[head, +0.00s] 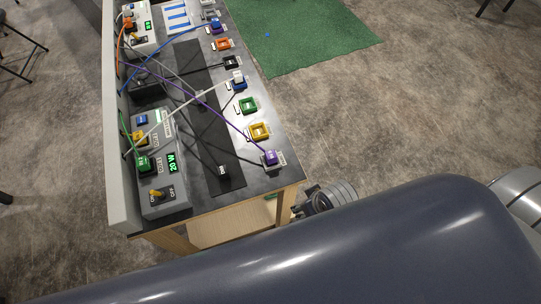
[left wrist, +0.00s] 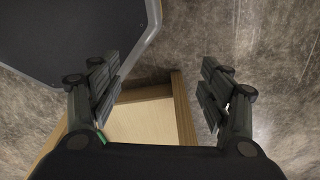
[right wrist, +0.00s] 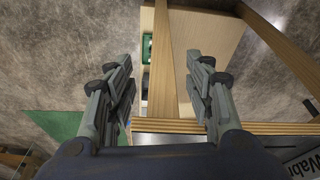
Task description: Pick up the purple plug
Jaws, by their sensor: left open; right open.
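The purple plug (head: 270,158) sits at the near right corner of the console top (head: 205,195) in the head view. A purple cable (head: 215,112) runs from it to the far left of the console. My right gripper (head: 302,208) is beside the table's near right edge, below the plug in the picture and apart from it. In the right wrist view my right gripper (right wrist: 163,95) is open and empty over wooden table parts. My left gripper (left wrist: 160,95) is open and empty in the left wrist view. The purple plug does not show in either wrist view.
Along the console's right side stand a yellow socket (head: 259,131), a green socket (head: 248,105) and several others. A power unit with a green display (head: 172,163) is on the left. Several cables cross the top. The floor (head: 400,120) to the right is clear.

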